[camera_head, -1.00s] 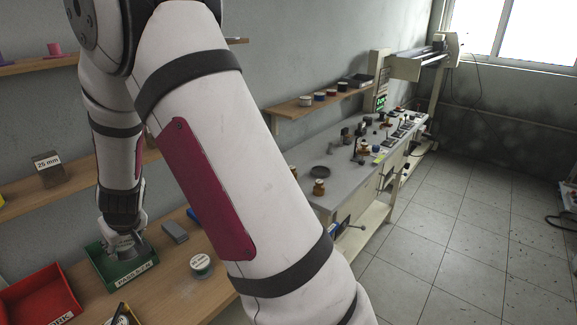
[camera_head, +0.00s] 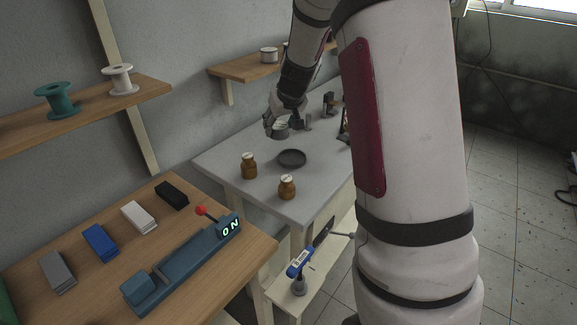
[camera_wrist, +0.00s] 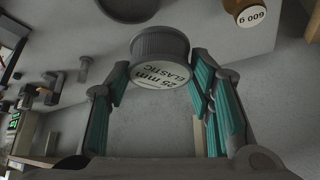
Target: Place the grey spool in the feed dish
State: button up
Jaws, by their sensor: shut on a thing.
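The grey spool (camera_wrist: 160,48) is ribbed, with a pale end face reading "25 mm ELASTIC". In the wrist view it sits between the teal-padded fingers of my gripper (camera_wrist: 160,75), which is shut on it. In the head view my gripper (camera_head: 281,122) holds the spool (camera_head: 281,131) over the far part of the grey table. Its height above the table is hard to tell. The feed dish (camera_head: 291,158), dark, round and shallow, lies on that table, nearer the camera than the gripper and slightly right. It looks empty.
Two brown jars (camera_head: 249,166) (camera_head: 287,187) stand near the dish. Small fittings (camera_head: 331,103) stand on the table beyond the gripper. A wall shelf (camera_head: 240,70) with a white-topped tin (camera_head: 268,55) is behind. A wooden bench (camera_head: 200,285) with coloured blocks is at front left.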

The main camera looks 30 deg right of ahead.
jog(key=shift+m, duration=0.3)
jog(key=d+f+b, duration=0.1)
jog(key=d+f, duration=0.1)
jog(key=d+f+b, duration=0.1)
jog(key=d+f, duration=0.1)
jog(key=f, duration=0.1)
jog(key=shift+d+f, duration=0.25)
jog(key=shift+d, duration=0.15)
jog(key=shift+a+f+b, duration=0.1)
jog(key=shift+f+b, duration=0.65)
jog(key=shift+f, duration=1.55)
jog(key=shift+f+b, duration=0.15)
jog(key=shift+b, duration=0.15)
jog(key=o, duration=1.3)
jog(key=shift+c, duration=0.2)
